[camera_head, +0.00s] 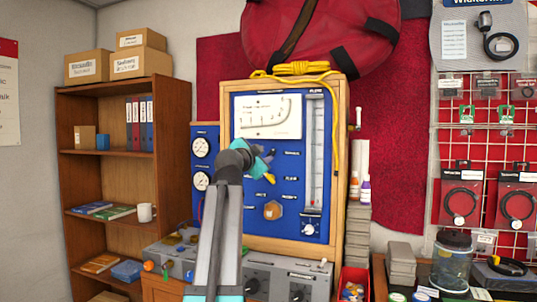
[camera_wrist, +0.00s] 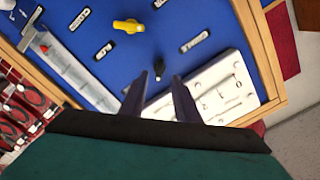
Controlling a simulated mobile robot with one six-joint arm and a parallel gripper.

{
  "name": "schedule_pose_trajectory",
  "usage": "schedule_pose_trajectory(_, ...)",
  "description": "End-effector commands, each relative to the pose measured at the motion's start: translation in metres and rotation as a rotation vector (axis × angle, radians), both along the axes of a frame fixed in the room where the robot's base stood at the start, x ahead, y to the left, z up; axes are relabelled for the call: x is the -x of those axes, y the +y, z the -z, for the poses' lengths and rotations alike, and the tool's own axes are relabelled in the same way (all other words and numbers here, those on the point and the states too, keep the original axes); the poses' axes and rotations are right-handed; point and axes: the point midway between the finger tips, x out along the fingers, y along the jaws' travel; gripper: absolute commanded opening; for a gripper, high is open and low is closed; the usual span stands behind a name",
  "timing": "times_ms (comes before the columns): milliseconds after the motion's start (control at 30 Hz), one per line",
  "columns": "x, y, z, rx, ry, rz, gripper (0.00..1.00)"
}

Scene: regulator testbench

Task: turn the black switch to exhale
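The black switch (camera_wrist: 158,68) sits on the blue panel in the wrist view, a small dark knob seen between my fingertips. My gripper (camera_wrist: 161,82) is open, its two dark fingers on either side of the switch in the picture. Whether they touch it or are short of it, I cannot tell. In the head view my gripper (camera_head: 264,156) is in front of the upper middle of the blue panel (camera_head: 240,215) and hides the switch. White labels are near the switch, but their words, including any exhale mark, are too blurred to read.
A yellow knob (camera_wrist: 128,26) is close to the switch; it also shows in the head view (camera_head: 269,179). A white gauge plate (camera_head: 267,116) and a clear flow tube (camera_head: 314,150) are on the panel. A wooden frame (camera_head: 340,165) edges it. Grey boxes with knobs stand below.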

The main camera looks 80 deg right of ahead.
Motion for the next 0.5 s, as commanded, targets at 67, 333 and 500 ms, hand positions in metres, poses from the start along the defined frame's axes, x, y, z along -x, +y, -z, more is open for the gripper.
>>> schedule_pose_trajectory(67, 0.002, -0.012, -0.001, -0.001, 0.0, 0.001, 0.29)
schedule_pose_trajectory(333, 0.008, -0.042, -0.001, -0.001, 0.0, 0.0, 0.29)
schedule_pose_trajectory(500, 0.011, -0.054, 0.0, -0.001, 0.0, 0.0, 0.29)
